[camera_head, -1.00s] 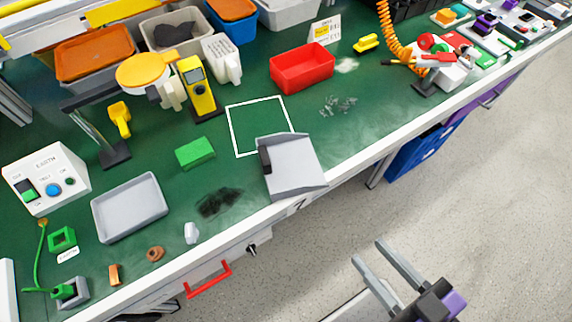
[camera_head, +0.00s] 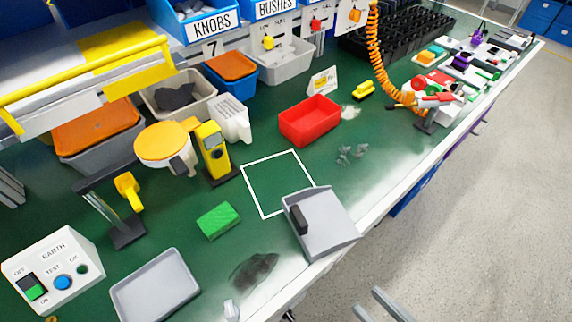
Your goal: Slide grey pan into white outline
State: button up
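The grey pan (camera_head: 330,228), a scoop shape with a dark block on its left side, sits at the bench's front edge. Its far left corner lies at or just over the near right corner of the white outline (camera_head: 247,184). The outline is a square painted on the green bench top, and most of its inside is bare. My gripper (camera_head: 367,301) shows only by its fingertips at the bottom edge. The fingers are apart with nothing seen between them, in front of the bench and clear of the pan.
A green block (camera_head: 218,221) lies left of the outline and a red bin (camera_head: 310,121) stands behind it. A yellow meter (camera_head: 213,152) stands at its back left. A shallow grey tray (camera_head: 155,289) lies at front left. Grey debris (camera_head: 352,153) and a dark smudge (camera_head: 254,271) mark the bench.

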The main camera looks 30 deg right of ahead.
aim_at(321, 224)
jog(key=i+j+z, duration=0.15)
jog(key=j, duration=0.35)
jog(key=i+j+z, duration=0.15)
jog(key=j, duration=0.4)
jog(key=i+j+z, duration=0.1)
jog(key=j, duration=0.45)
